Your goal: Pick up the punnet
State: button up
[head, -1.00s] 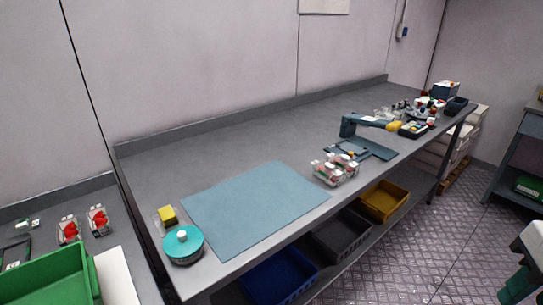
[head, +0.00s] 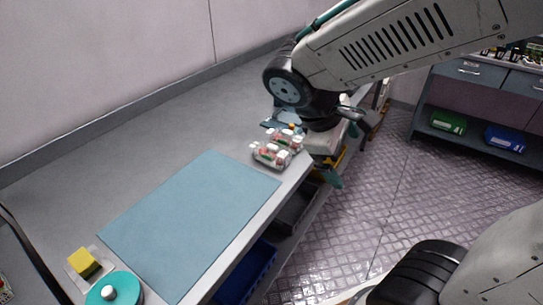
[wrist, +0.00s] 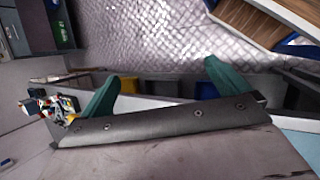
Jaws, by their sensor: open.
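Clear punnets (head: 270,155) with red and white contents stand close together at the bench's front edge, just past the blue mat (head: 190,222) in the head view. I cannot tell exactly how many there are. My gripper (head: 340,150) is just right of them, out over the bench's front edge, apart from them and empty. In the wrist view its two green fingers (wrist: 164,85) are spread wide with nothing between them. The wrist view shows no punnet clearly.
A yellow sponge (head: 84,263) and a round teal-lidded item (head: 113,290) sit at the near left. Blue (head: 247,272) and dark (head: 296,208) bins stand on the shelf below. The mat is clear. Behind the punnets, a scale-like device is partly hidden by my arm.

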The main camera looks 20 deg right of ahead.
jog(key=w+a+f+n+t+h, duration=0.3)
jog(key=w+a+f+n+h, duration=0.15)
jog(key=w+n, duration=0.4)
jog(key=n+t, duration=0.5)
jog(key=n, duration=0.3)
send_near(268, 153)
jog(key=shift+w+d+f, duration=0.1)
jog(key=shift+d+f, duration=0.1)
jog(key=shift+d, duration=0.3)
jog(key=shift+w+d+f, duration=0.1)
jog(key=shift+d+f, duration=0.1)
jog(key=shift+d, duration=0.3)
jog(key=shift+n+t, duration=0.25)
jog(key=shift+t, duration=0.15)
jog(key=x, duration=0.6)
jog(key=shift+w+a+f, duration=0.15)
jog(key=shift+x, duration=3)
jog(key=c, duration=0.7)
